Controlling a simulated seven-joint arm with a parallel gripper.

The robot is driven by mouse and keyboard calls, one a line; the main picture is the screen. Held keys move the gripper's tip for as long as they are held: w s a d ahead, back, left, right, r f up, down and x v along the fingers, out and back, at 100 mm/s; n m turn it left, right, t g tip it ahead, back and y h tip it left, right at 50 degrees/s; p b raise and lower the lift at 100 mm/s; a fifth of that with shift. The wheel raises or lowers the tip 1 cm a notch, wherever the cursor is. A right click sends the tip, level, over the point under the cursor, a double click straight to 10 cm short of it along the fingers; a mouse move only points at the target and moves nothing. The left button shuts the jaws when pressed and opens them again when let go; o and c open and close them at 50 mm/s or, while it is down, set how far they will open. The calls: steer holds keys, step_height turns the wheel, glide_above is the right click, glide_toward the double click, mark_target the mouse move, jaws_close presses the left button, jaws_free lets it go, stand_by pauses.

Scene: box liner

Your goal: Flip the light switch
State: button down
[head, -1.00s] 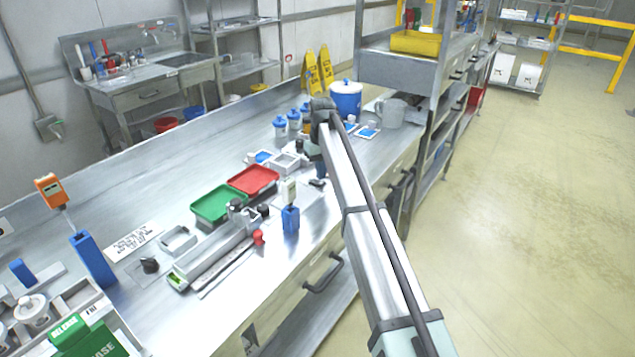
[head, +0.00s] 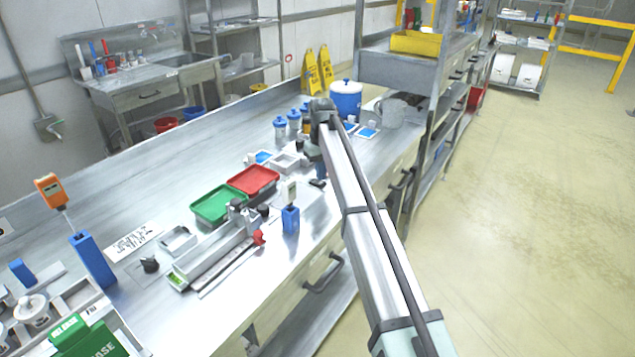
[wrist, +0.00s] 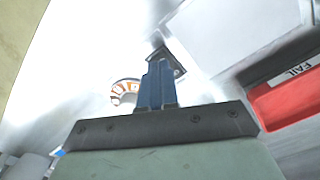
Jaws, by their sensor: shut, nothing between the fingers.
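My gripper (wrist: 158,82) shows its blue fingers shut together with nothing between them. A small dark square piece (wrist: 172,58) lies just beyond and beside the fingertips; it may be the light switch, but I cannot tell for sure. The fingers partly cover it, so I cannot tell whether they touch it. In the head view, my gripper (head: 321,171) points down low over the bench, partly hidden by my arm. A small black piece (head: 317,183) shows just below it.
The red tray (head: 253,180) and green tray (head: 217,204) lie left of my gripper. A blue holder (head: 290,219) stands in front. A white and orange round dial (wrist: 125,91) is beside the fingers.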

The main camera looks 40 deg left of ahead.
mark_target(321, 183)
steer(key=shift+f, duration=0.9)
stand_by(0.6)
steer(key=shift+r, duration=3.55)
